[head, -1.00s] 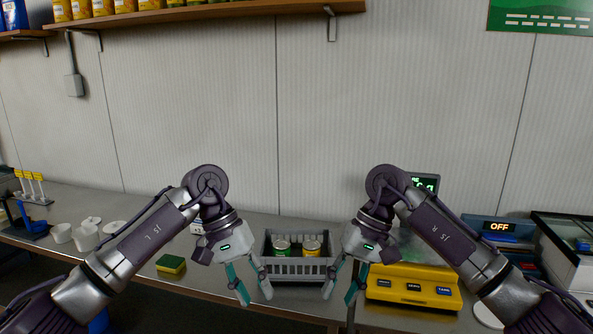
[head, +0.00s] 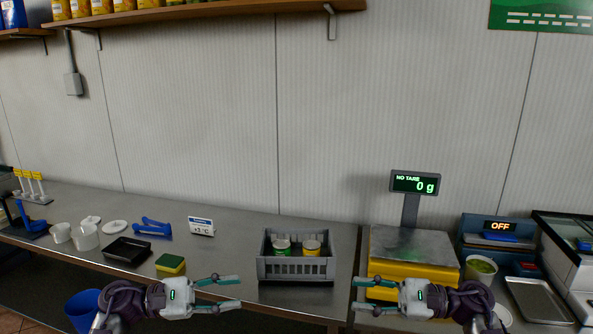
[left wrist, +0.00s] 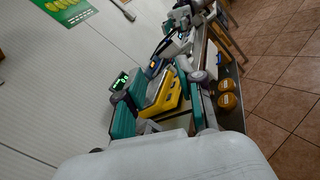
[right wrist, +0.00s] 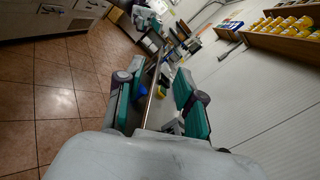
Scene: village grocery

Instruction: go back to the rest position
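My left gripper (head: 238,292) is low in the head view, level and pointing right, in front of the counter. Its two teal fingers are apart with nothing between them. My right gripper (head: 356,294) mirrors it, pointing left, also open and empty. A gap separates the two grippers. Both wrist views show spread fingers with no object held. The grey crate (head: 296,269) with two cans stands on the counter behind the gap between the grippers.
The yellow scale (head: 413,246) reads 0 g and stands behind my right gripper. A sponge (head: 170,263) and a black tray (head: 128,250) lie on the counter behind my left gripper. A green-topped cup (head: 481,268) stands right of the scale.

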